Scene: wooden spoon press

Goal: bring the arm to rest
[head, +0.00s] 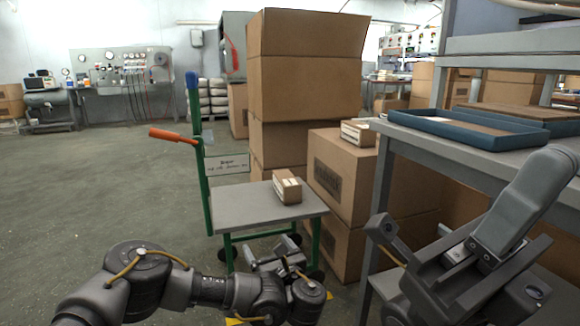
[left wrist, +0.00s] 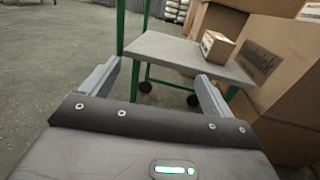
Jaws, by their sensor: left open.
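My left gripper (head: 283,252) is in the lower middle of the head view, low in front of the trolley. In the left wrist view its two fingers stand wide apart with nothing between them, so the gripper (left wrist: 155,85) is open and empty. My right gripper (head: 460,245) is large and close at the lower right of the head view; its jaw gap is not clear. A small carton (head: 287,188) rests on the grey trolley deck (head: 245,205), apart from both grippers. The carton (left wrist: 216,45) also shows in the left wrist view, beyond the fingers.
The trolley's green frame (head: 205,190) has an orange handle. Tall stacked boxes (head: 305,90) stand behind it, and another box (head: 342,175) stands to its right. A grey bench (head: 470,150) with blue trays (head: 455,130) is at the right. Floor (head: 90,200) at the left is clear.

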